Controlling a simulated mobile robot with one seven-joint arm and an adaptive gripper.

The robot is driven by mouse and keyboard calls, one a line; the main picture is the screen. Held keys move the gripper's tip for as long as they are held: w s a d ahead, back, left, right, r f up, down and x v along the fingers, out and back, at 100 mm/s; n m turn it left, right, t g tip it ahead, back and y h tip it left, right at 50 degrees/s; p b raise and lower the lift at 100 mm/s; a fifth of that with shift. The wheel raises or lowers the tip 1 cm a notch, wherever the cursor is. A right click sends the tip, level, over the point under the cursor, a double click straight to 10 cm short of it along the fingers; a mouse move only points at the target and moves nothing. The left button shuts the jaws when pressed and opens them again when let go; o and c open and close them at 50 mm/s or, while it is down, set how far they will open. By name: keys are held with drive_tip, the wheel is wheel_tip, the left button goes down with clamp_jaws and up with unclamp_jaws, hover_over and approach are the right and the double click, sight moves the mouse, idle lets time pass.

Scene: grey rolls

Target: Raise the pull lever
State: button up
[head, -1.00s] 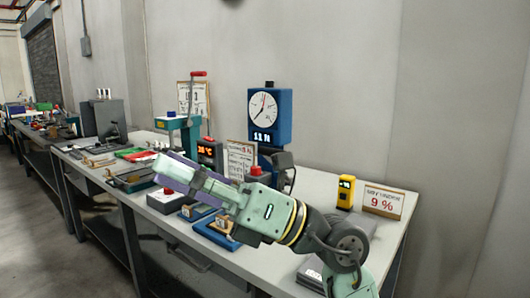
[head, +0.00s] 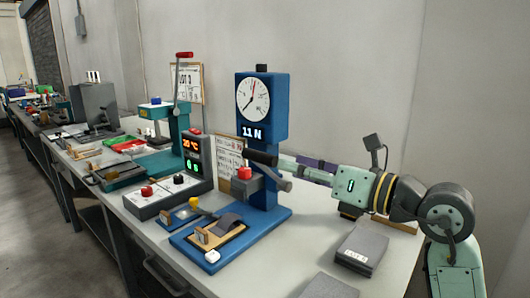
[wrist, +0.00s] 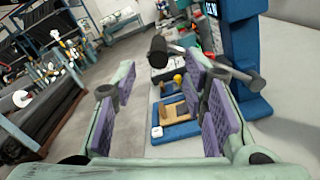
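The blue force-gauge stand (head: 262,110) has a round dial and a display reading 11 N. A grey lever (head: 275,179) with a black cylindrical grip (head: 262,158) crosses the front of its column. In the wrist view the black grip (wrist: 157,52) shows beyond the open gap between the fingers, with the grey lever arm running right behind the right fingers. My gripper (head: 303,165) is just right of the stand, behind the lever in the head view. In the wrist view my gripper (wrist: 160,92) is open and empty, with purple pads apart. Contact with the lever cannot be told.
A teal press (head: 180,125) with a red-tipped upright handle (head: 184,55) stands left of the stand. A control box (head: 168,195) with knobs and a thermometer display (head: 195,155) are close by. Grey blocks (head: 362,250) lie at the front right. The wall is behind.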

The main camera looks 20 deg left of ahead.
sight(262, 157)
drive_tip(key=p+x, duration=0.2)
drive_tip(key=x, duration=0.7)
drive_tip(key=shift+s, duration=0.1)
drive_tip(key=shift+c, duration=0.4)
clamp_jaws()
